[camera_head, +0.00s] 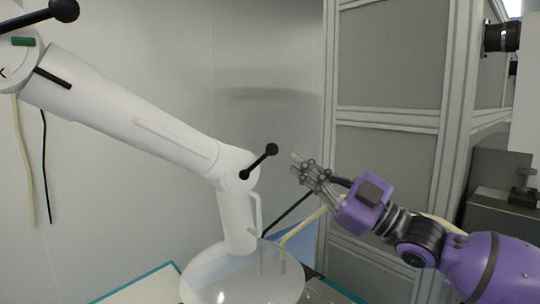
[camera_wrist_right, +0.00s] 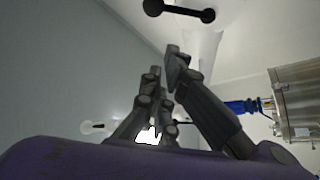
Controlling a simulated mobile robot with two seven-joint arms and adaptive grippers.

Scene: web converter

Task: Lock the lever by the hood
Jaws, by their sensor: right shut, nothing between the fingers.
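The black lever (camera_head: 258,162) with ball ends sits on the lower joint of a white jointed extraction arm, just above the clear round hood (camera_head: 243,278). It lies tilted, its upper ball to the right. My right gripper (camera_head: 297,164) is to the right of the lever, its fingers pointing left toward it, apart from it in the picture. Its fingers are together and empty. In the right wrist view, the fingers (camera_wrist_right: 164,62) point upward, and a black ball-ended lever (camera_wrist_right: 180,11) shows beyond the fingertips at the top. My left gripper is out of view.
The white extraction arm (camera_head: 140,125) spans the left side, with another black lever (camera_head: 40,22) at its upper joint. A grey framed cabinet (camera_head: 390,80) stands behind my right arm. A teal-edged surface (camera_head: 135,288) lies below the hood.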

